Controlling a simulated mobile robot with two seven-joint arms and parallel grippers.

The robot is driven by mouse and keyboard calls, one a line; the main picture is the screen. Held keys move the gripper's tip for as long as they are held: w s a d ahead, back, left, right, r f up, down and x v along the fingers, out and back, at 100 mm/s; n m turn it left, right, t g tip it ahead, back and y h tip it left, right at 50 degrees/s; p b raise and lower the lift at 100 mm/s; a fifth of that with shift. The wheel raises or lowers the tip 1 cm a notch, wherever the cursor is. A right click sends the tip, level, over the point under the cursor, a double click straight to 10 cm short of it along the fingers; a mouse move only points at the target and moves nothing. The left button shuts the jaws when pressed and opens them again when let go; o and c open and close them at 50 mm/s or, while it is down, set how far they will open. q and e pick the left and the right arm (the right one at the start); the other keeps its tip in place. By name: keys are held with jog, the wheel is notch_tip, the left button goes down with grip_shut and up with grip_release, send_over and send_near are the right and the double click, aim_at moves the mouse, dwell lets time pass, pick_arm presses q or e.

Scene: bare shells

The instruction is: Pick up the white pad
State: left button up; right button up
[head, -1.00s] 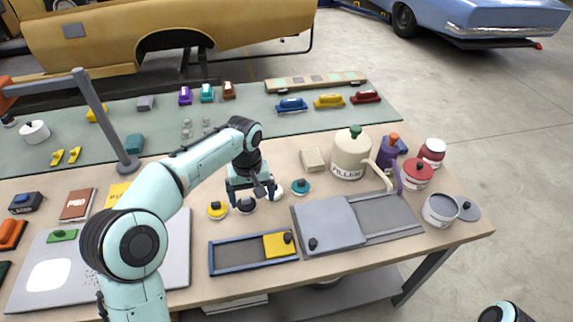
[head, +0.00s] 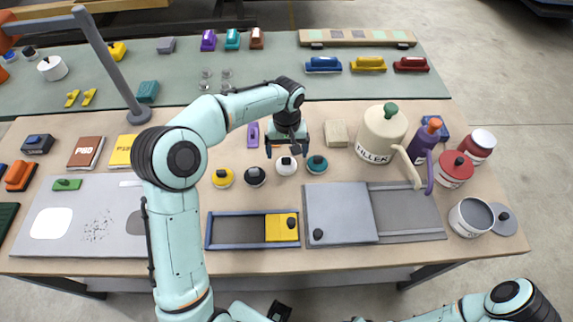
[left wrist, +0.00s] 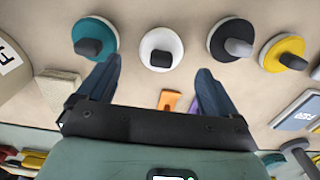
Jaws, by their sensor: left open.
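The white pad (head: 286,165) is a round disc with a dark knob. It lies on the tan bench top in a row of round pads, between the dark one and the teal one. My left gripper (head: 287,151) is open and empty, just above and behind the white pad in the head view. In the left wrist view the white pad (left wrist: 152,41) lies beyond the fingertips, between the lines of the two fingers of my left gripper (left wrist: 160,66). The pad is apart from both fingers. My right gripper does not show.
A teal pad (head: 317,164) and a dark pad (head: 255,176) flank the white one closely, with a yellow pad (head: 222,178) further left. A beige block (head: 337,133) and the filler jug (head: 381,135) stand to the right. A blue-framed tray (head: 237,244) lies in front.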

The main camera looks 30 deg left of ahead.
aim_at(286, 159)
pick_arm(q)
jog(key=shift+a+f, duration=0.15)
jog(key=shift+f, duration=2.6)
jog(key=c, duration=1.1)
